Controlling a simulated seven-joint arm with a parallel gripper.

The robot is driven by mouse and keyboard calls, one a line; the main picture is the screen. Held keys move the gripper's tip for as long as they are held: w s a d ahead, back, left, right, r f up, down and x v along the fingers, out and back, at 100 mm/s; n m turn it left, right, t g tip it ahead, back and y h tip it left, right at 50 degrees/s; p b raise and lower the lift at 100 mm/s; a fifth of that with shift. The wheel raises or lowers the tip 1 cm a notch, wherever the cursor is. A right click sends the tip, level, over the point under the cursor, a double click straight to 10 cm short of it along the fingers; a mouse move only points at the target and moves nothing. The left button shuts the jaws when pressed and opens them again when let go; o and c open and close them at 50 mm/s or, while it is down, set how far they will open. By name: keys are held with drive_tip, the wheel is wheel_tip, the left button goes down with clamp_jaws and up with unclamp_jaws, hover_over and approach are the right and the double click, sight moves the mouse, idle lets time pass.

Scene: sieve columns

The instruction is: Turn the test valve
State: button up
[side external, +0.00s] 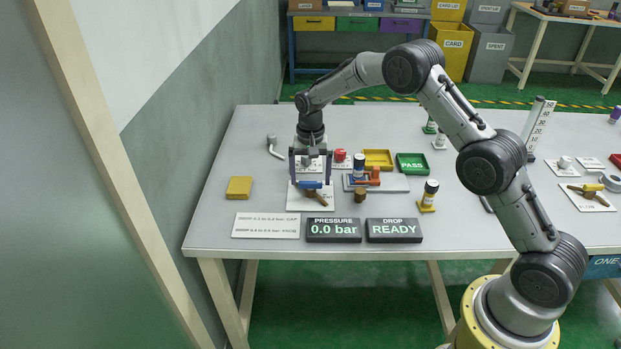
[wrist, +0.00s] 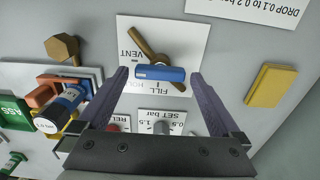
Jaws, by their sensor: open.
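The test valve (wrist: 152,42) is a brass body on a white plate marked VENT, HOLD and FILL. Its blue handle (wrist: 160,74) lies crosswise in the wrist view, beside the brass part, and partly covers the lettering. In the side external view the blue handle (side external: 311,184) shows under my gripper (side external: 311,178). My gripper also shows in the wrist view (wrist: 159,80), open, with one finger to each side of the handle and a gap at both ends. Height above the plate is hard to tell.
Displays read PRESSURE 0.0 bar (side external: 333,230) and DROP READY (side external: 394,230). A SET bar dial (wrist: 163,128) stands near my fingers. A yellow block (side external: 239,187) lies left of the plate. A blue-and-white cylinder (side external: 359,166) and orange fixture (side external: 372,176) stand right.

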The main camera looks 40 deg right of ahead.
drive_tip(key=shift+f, duration=0.45)
drive_tip(key=c, duration=1.2)
drive_tip(key=shift+o, duration=0.2)
